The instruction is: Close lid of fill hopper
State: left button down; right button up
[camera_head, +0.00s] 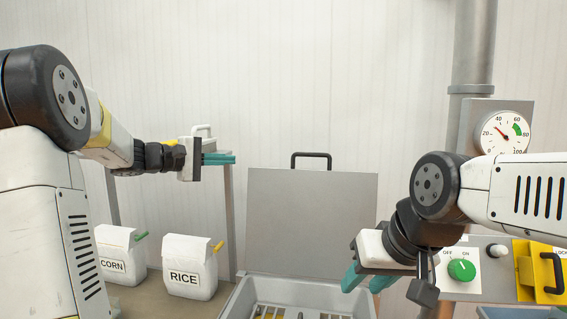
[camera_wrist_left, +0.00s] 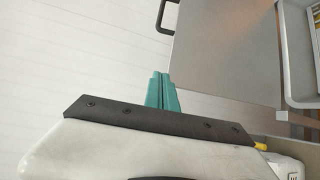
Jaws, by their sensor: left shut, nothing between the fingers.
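The hopper lid (camera_head: 312,222) is a flat grey panel standing upright at the back of the grey hopper (camera_head: 345,298), with a black handle (camera_head: 311,155) on its top edge. The hopper is open, with a grate partly visible inside. My left gripper (camera_head: 219,159) is shut and empty, left of the lid at about handle height and apart from it. In the left wrist view, the shut teal fingers (camera_wrist_left: 161,92) point toward the lid (camera_wrist_left: 225,45) and its handle (camera_wrist_left: 165,15). My right gripper (camera_head: 368,278) hangs at the hopper's right side, its teal fingers apart.
Bags marked CORN (camera_head: 118,254) and RICE (camera_head: 190,266) stand on the surface at left. At right are a gauge (camera_head: 502,133), a green OFF/ON knob (camera_head: 461,269) and a yellow latch (camera_head: 541,270). A grey post stands behind my left gripper.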

pick_arm(q)
jog(key=x, duration=2)
jog(key=shift+s+d+r, duration=0.1)
jog(key=shift+s+d, duration=0.05)
jog(key=shift+s, duration=0.6)
jog(key=shift+s+d+r, duration=0.1)
jog(key=shift+s+d, duration=0.1)
jog(key=shift+s, duration=0.6)
jog(key=shift+s+d+r, duration=0.1)
jog(key=shift+s+d, duration=0.05)
jog(key=shift+s, duration=0.6)
